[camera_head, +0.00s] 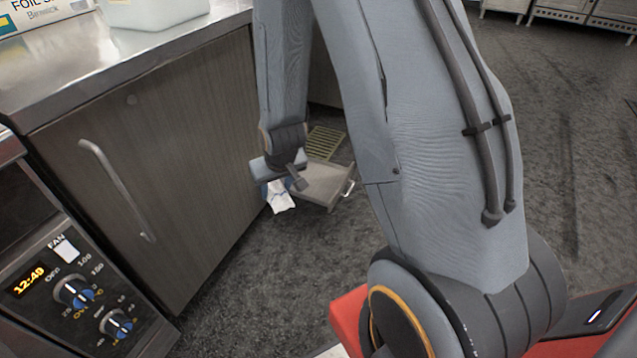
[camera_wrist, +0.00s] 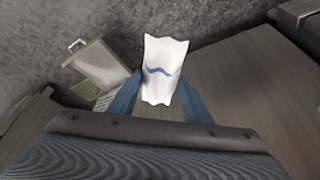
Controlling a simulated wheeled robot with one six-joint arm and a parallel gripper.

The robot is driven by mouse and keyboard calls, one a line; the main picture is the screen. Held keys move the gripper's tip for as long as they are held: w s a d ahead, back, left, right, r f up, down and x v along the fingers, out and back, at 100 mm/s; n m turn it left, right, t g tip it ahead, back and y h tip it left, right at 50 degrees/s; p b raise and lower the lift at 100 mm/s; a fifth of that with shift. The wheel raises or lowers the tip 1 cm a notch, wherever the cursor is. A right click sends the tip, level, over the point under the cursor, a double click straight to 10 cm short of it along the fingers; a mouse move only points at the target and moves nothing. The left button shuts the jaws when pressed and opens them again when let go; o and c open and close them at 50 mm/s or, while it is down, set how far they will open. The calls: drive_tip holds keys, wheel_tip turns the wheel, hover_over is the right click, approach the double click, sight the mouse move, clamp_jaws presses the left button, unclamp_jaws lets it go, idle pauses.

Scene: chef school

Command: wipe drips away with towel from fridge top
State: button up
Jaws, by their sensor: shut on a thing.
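A white towel (camera_head: 280,197) with a blue wavy stripe hangs from my gripper. In the wrist view the towel (camera_wrist: 163,68) sits between the two blue fingers of my gripper (camera_wrist: 160,92), which is shut on it. In the head view my gripper (camera_head: 268,178) is low, in front of the wooden cabinet's far end, with the towel hanging above the dark floor. I cannot pick out the fridge top or any drips in either view.
A wooden cabinet (camera_head: 160,150) with a steel counter (camera_head: 130,55) stands at the left. An oven (camera_head: 75,290) is at lower left. A metal box with a handle (camera_head: 325,183) and a yellow floor grate (camera_head: 325,140) lie beyond my gripper.

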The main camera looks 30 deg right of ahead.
idle(0.3)
wheel_tip(320, 180, up, 16)
drive_tip(key=p, duration=1.3)
drive_tip(key=shift+p, duration=0.35)
